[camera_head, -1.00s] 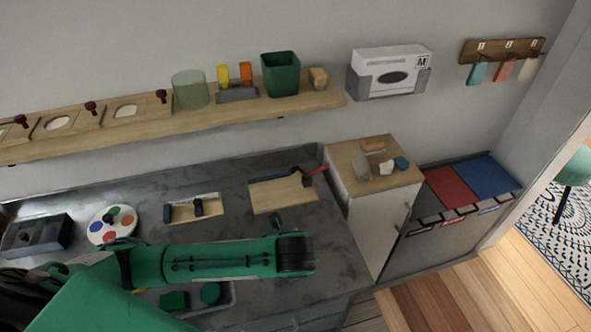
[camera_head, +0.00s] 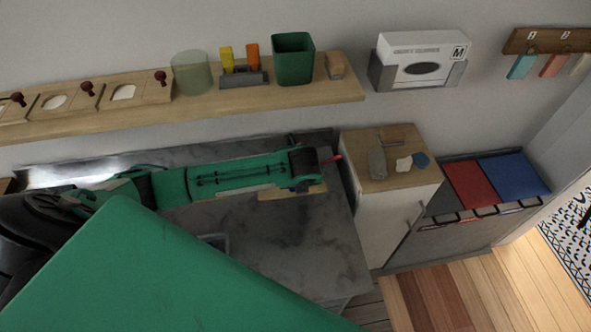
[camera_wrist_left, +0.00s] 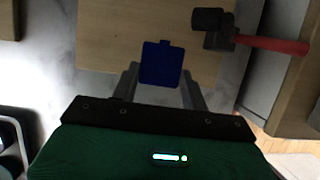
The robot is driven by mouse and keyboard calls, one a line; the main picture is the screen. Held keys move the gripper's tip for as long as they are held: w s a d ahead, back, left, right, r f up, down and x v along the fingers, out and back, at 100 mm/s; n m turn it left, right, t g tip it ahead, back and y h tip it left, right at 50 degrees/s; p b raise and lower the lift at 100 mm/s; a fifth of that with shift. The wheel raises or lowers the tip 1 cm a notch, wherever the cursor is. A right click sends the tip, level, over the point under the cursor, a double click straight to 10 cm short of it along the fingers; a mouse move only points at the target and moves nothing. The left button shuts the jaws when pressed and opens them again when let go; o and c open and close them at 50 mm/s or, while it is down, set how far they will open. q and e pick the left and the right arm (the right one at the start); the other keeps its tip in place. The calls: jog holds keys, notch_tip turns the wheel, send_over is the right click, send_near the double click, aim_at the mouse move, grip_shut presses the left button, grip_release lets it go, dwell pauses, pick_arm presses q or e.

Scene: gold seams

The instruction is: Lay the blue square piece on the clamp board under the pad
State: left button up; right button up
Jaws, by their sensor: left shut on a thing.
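The blue square piece (camera_wrist_left: 161,64) with a small tab is held between the two grey fingers of my left gripper (camera_wrist_left: 160,77) in the left wrist view. It is over the wooden clamp board (camera_wrist_left: 108,40); I cannot tell whether it touches the board. The clamp's black pad end (camera_wrist_left: 208,20) and red handle (camera_wrist_left: 272,44) are to the right of the piece, and the piece is not under the pad. In the head view my left arm covers most of the clamp board (camera_head: 290,194); the red handle (camera_head: 331,158) shows past my wrist. My right gripper is not seen.
The grey counter (camera_head: 290,245) is clear in front of the board. A white cabinet with a wooden top (camera_head: 402,178) stands to the right. A wooden shelf (camera_head: 215,104) with a green cup (camera_head: 293,60) runs along the wall behind.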

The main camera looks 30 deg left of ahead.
pick_arm(q)
jog(key=shift+w+a, duration=0.2)
jog(key=shift+w, duration=0.1)
jog(key=shift+w+a+r, duration=0.1)
jog(key=shift+w+a, duration=0.1)
jog(key=shift+w, duration=0.1)
jog(key=shift+w+a+p, duration=0.5)
jog(key=shift+w+a, duration=0.4)
jog(key=shift+w, duration=0.25)
jog(key=shift+x, duration=0.85)
jog(key=shift+s+d, duration=0.1)
jog(key=shift+s, duration=0.05)
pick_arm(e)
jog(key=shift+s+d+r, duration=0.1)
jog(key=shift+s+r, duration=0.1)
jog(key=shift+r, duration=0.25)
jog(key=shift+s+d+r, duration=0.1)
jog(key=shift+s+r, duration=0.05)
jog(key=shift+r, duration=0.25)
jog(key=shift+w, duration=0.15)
pick_arm(q)
jog(key=o, duration=1)
jog(key=shift+o, duration=0.2)
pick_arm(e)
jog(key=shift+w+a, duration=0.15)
